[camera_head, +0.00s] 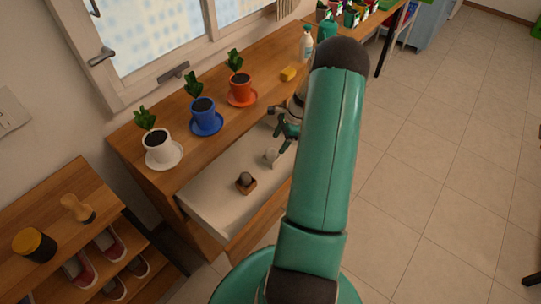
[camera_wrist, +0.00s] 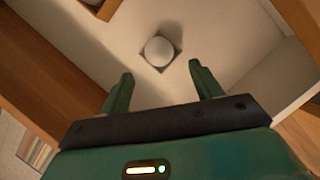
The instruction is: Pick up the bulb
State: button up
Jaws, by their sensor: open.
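A white round bulb (camera_head: 271,156) lies in the open white drawer, near my gripper. It also shows in the wrist view (camera_wrist: 158,50), just beyond the fingertips and about midway between them, with a dark square patch around it. My gripper (camera_wrist: 160,72) is open and empty, with its two green fingers apart and not touching the bulb. In the head view my gripper (camera_head: 287,131) is over the drawer's far part, partly hidden by my arm.
The drawer (camera_head: 215,205) also holds a small brown box (camera_head: 246,187) with a dark round thing in it. Potted plants in white (camera_head: 159,146), blue (camera_head: 205,117) and orange (camera_head: 241,90) pots stand on the wooden counter above. A yellow sponge (camera_head: 288,74) lies farther back. Open floor is at right.

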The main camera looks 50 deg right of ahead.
aim_at(274, 149)
jog(key=x, duration=0.6)
jog(key=shift+w+a, duration=0.1)
jog(key=shift+a, duration=0.1)
jog(key=shift+r, duration=0.1)
jog(key=c, duration=1)
